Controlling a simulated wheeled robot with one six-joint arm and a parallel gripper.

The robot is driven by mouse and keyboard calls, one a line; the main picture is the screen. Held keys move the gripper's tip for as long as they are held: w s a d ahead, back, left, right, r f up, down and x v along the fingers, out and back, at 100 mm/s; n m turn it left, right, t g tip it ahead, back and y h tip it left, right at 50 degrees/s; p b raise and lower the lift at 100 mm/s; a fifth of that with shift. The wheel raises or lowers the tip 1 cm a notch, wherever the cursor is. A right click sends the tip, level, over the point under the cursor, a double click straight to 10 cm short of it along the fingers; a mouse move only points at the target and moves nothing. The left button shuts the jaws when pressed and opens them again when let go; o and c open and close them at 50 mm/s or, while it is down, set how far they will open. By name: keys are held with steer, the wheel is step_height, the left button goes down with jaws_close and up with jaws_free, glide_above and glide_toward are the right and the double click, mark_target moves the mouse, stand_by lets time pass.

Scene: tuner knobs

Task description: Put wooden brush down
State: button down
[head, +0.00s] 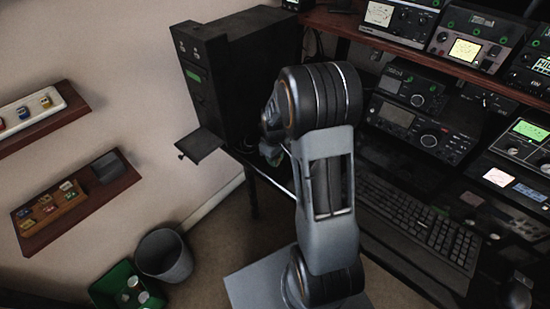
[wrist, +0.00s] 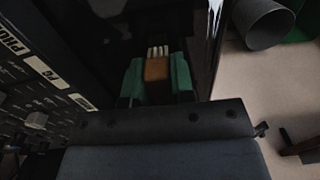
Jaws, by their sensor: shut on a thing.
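In the wrist view, my gripper (wrist: 156,66) has two green fingers shut on the wooden brush (wrist: 157,69). The brush is a small brown block with pale bristles at its far end, pointing away from the camera. Its sides are covered by the fingers. In the head view, my gripper is mostly hidden behind my arm, near the dark cabinet (head: 245,60) and the desk's left end. The brush cannot be made out there. I cannot tell whether it touches anything beneath it.
A flap (head: 200,146) sticks out from the cabinet's left side. A grey bin (head: 165,257) and a green crate (head: 105,285) stand on the floor. Two wooden shelves hang on the left wall. A keyboard (head: 420,222) and radio units fill the right.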

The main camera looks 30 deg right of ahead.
steer(key=shift+f, duration=0.1)
steer(key=c, duration=1)
jaws_free()
step_height(320, 180, up, 12)
steer(key=p, duration=0.1)
steer(key=s+a+r+m+t, duration=0.1)
steer(key=s+a, duration=0.2)
steer(key=s, duration=0.2)
steer(key=s+a+r+m+t, duration=0.1)
steer(key=s+a+r+m, duration=0.1)
steer(key=s+a, duration=0.1)
steer(key=s+a+r+m+t, duration=0.1)
steer(key=s+a+r, duration=0.1)
steer(key=s, duration=0.4)
steer(key=shift+s+a+r, duration=0.15)
steer(key=shift+s+a, duration=0.15)
steer(key=shift+a, duration=0.4)
